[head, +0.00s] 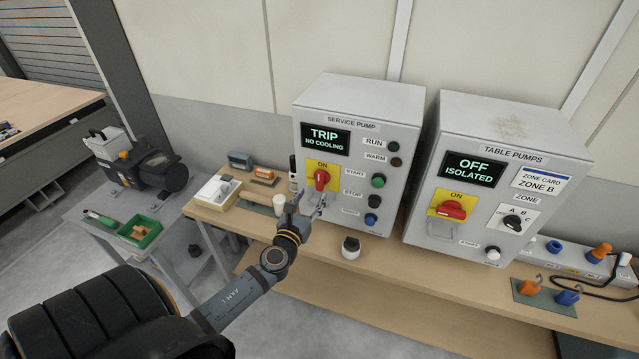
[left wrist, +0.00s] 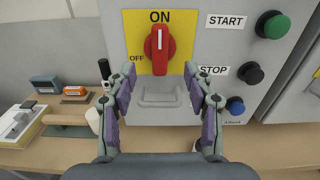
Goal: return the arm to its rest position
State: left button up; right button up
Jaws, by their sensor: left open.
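My left arm reaches in from the lower left in the head view. Its gripper (head: 308,203) is in front of the lower left part of the service pump panel (head: 358,108). In the left wrist view the gripper (left wrist: 159,80) is open and empty, its fingers spread on either side below the red rotary switch (left wrist: 159,42). The switch handle is upright, under the word ON. A grey handle-like bracket (left wrist: 160,97) shows between the fingers. The panel's display (head: 325,138) reads TRIP, NO COOLING. My right gripper is not in view.
The table pumps panel (head: 490,175) stands to the right; its display reads OFF, ISOLATED. A black-and-white knob-like object (head: 350,248) stands on the wooden bench near the gripper. Small boxes (head: 240,161) lie left of the panel. A grey trolley (head: 130,225) stands farther left.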

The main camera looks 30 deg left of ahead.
pick_arm(q)
jog(key=shift+w+f, duration=0.1)
jog(key=shift+w, duration=0.05)
jog(key=s+a+f+n+g+b, duration=0.1)
jog(key=s+f+n+g+b, duration=0.25)
jog(key=f, duration=0.85)
jog(key=s+a+f+n+g+b, duration=0.15)
jog(key=s+f+n, duration=0.4)
jog(key=f, duration=0.75)
jog(key=s+a+f+n+g+b, duration=0.1)
jog(key=s+f+n+g+b, duration=0.15)
jog(key=f+n, duration=0.65)
jog(key=s+d+f+n+g+h+b, duration=0.1)
jog(key=s+d+f+n+g, duration=0.2)
jog(key=s+f, duration=0.6)
jog(key=s+d+f+n+g+h+b, duration=0.1)
jog(key=s+d+f+n+g+b, duration=0.1)
jog(key=s+d+f+n, duration=0.2)
jog(key=s+d+f+n+g+h+b, duration=0.1)
jog(key=s+f+n, duration=0.6)
jog(key=s+f, duration=0.9)
jog(key=s+d+g+b, duration=0.1)
jog(key=s+d+g, duration=0.1)
jog(key=d, duration=0.1)
jog(key=shift+s+f+n+g+h, duration=0.15)
jog(key=shift+f+n+g+h, duration=0.15)
jog(key=shift+n+g, duration=0.1)
jog(key=shift+a, duration=0.1)
